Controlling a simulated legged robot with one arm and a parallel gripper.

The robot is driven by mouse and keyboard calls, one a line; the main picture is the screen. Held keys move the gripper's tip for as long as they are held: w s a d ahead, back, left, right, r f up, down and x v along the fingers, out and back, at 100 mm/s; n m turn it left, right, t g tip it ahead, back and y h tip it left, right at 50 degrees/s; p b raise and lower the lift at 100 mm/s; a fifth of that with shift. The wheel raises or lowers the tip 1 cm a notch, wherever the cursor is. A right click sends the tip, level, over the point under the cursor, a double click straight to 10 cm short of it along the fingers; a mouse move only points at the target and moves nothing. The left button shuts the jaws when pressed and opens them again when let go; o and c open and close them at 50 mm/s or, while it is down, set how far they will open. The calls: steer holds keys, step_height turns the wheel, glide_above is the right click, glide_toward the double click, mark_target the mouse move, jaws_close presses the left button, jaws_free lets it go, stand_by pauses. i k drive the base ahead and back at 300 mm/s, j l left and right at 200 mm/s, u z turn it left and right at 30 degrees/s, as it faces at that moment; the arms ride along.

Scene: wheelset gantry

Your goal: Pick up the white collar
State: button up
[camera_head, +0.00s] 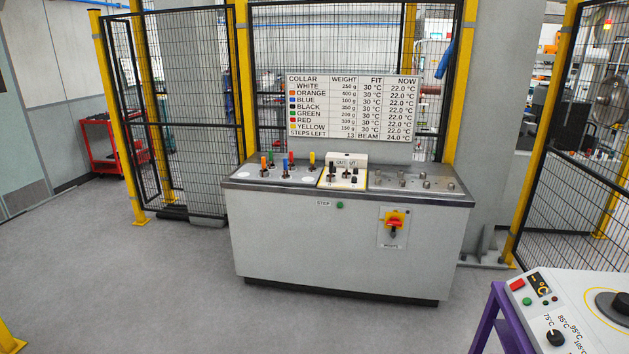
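I cannot make out the white collar for certain. A grey console (345,250) stands ahead. On the left of its top are several small upright pieces with coloured tops: orange (263,162), blue (271,158), green (285,163), red (291,158) and yellow (312,158). A yellow-edged panel (343,180) with small dark pieces is in the middle. A sign (352,107) lists WHITE at 250 g, fit 30 °C, now 22.0 °C. My gripper is not in view.
Several metal knobs (425,184) stand on the console's right. Its front has a green STEP button (340,205) and a red-yellow switch (394,221). A dialled unit (555,337) on a purple stand is at lower right. Mesh fencing (180,100) stands behind. Grey floor (150,280) is clear.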

mark_target(347, 168)
steer(key=i+l, duration=0.1)
steer(key=i, duration=1.2)
steer(key=i+l, duration=0.1)
steer(key=i, duration=2.55)
